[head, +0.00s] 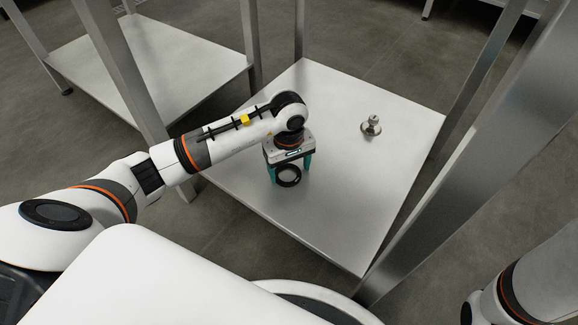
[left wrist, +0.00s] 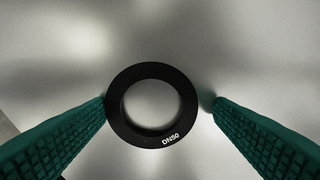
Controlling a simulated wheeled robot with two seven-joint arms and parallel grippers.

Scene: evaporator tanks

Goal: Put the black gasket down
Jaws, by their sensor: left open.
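The black gasket (head: 288,183) is a flat ring on the metal shelf (head: 330,220). In the left wrist view the gasket (left wrist: 118,112) carries the white marking "DN50" and lies between the two green fingers. My left gripper (head: 289,178) points down over the gasket. Its fingers stand apart on either side of the ring, with a small gap visible at the right finger; whether the left finger touches it I cannot tell. My right gripper is not in view; only part of my right arm shows at the lower right.
A small shiny metal fitting (head: 371,126) stands on the shelf behind and to the right of the gasket. Metal posts (head: 450,170) rise at the shelf's corners. A second metal shelf (head: 150,70) is at the upper left. The shelf's right and front parts are clear.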

